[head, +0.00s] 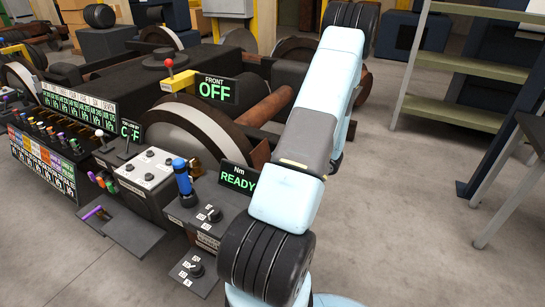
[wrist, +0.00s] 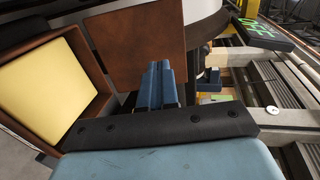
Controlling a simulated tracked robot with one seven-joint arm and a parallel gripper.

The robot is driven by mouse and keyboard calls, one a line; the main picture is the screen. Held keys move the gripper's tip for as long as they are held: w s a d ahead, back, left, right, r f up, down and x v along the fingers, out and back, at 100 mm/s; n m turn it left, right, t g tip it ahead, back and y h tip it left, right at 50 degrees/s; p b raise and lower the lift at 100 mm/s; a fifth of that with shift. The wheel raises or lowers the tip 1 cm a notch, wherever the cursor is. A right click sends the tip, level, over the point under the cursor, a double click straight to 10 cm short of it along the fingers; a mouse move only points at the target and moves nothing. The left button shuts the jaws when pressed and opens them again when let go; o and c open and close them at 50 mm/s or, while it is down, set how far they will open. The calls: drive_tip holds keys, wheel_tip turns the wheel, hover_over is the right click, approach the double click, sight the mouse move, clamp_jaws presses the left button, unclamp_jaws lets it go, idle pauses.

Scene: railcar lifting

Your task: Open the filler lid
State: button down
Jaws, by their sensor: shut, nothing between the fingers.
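I cannot pick out a filler lid with certainty in either view. In the wrist view, a flat brown panel (wrist: 135,40) stands just beyond my gripper (wrist: 158,68). To its left is an open brown box (wrist: 98,72) with a pale yellow inside. The two blue fingers are together and empty, with their tips close to the panel's lower right edge. I cannot tell whether they touch it. In the head view my arm crosses the middle right, and my gripper does not show there.
In the head view, a control desk with levers (head: 60,140) fills the left, with a FRONT OFF sign (head: 214,89) and a READY sign (head: 238,179). Dark axles and wheels (head: 190,130) lie behind. A shelf rack (head: 455,70) stands right. Floor between is clear.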

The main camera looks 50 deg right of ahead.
drive_tip(key=v, duration=0.8)
drive_tip(key=shift+s+r, duration=0.2)
drive_tip(key=shift+s, duration=0.2)
drive_tip(key=w+a+r+n+g+y, duration=0.2)
drive_tip(key=w+a+r+n+g, duration=0.25)
drive_tip(key=a+r, duration=0.7)
drive_tip(key=w+a+r+n+g+y, duration=0.35)
drive_tip(key=w+a+r+g, duration=0.35)
drive_tip(key=a, duration=0.7)
drive_tip(key=s+a+r+n+t+h, duration=0.1)
drive_tip(key=s+a+r+n+h, duration=0.2)
drive_tip(key=s+a+r, duration=0.4)
drive_tip(key=s+a+r+n+t+h, duration=0.1)
drive_tip(key=s+a+r+n+h, duration=0.3)
drive_tip(key=a+r, duration=0.5)
drive_tip(key=shift+s+a+h, duration=1.05)
drive_tip(key=shift+s+a, duration=0.5)
drive_tip(key=shift+a, duration=0.05)
drive_tip(key=shift+s, duration=0.1)
